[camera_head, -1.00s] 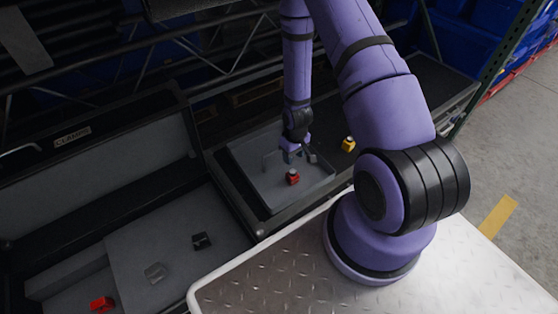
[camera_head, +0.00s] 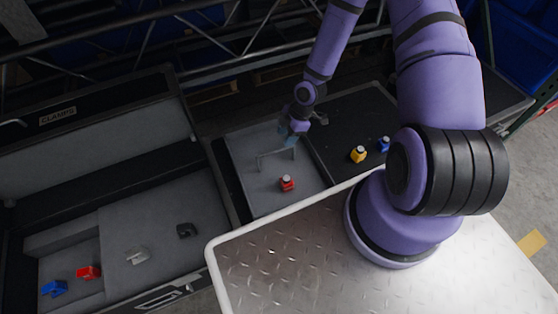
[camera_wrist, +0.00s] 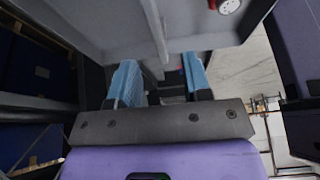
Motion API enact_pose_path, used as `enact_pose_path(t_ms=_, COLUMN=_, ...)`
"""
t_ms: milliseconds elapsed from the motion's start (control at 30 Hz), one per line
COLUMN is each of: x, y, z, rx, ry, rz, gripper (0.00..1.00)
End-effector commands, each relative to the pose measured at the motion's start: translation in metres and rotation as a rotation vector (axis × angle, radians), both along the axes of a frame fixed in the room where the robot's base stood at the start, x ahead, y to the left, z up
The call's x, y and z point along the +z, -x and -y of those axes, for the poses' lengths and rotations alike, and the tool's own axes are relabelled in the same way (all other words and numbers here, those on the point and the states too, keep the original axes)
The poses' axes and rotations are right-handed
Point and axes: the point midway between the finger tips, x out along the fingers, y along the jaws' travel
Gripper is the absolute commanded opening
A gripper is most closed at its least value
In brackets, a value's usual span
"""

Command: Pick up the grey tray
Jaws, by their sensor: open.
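The grey tray (camera_head: 245,186) lies flat inside the dark case beside the white deck. A thin grey handle (camera_head: 274,154) arches up from it, and a small red object with a pale top (camera_head: 287,183) stands on it. My gripper (camera_head: 291,138) is over the tray's back part, close to the right end of the handle. In the wrist view its blue fingers (camera_wrist: 160,82) are apart, with a grey bar of the tray (camera_wrist: 154,30) running up between or just beyond them. I cannot tell whether they touch it. The red object's top shows at the upper edge (camera_wrist: 229,6).
A yellow object (camera_head: 359,154) and a blue one (camera_head: 384,144) stand on the dark surface right of the tray. On the left, an open case labelled CLAMPS (camera_head: 58,116) holds several clamps. A metal rack rises behind. The white deck (camera_head: 290,262) is clear.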

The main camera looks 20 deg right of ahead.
Motion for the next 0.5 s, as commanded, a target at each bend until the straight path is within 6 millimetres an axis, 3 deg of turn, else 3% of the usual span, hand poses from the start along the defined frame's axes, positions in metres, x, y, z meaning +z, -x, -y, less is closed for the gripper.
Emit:
enact_pose_path(t_ms=200, x=-0.028, y=0.000, z=-0.011, rx=-0.002, ry=0.002, rz=-0.004, gripper=0.45)
enact_pose_path(t_ms=500, x=-0.049, y=-0.002, z=-0.023, rx=-0.002, ry=0.002, rz=-0.004, gripper=0.45)
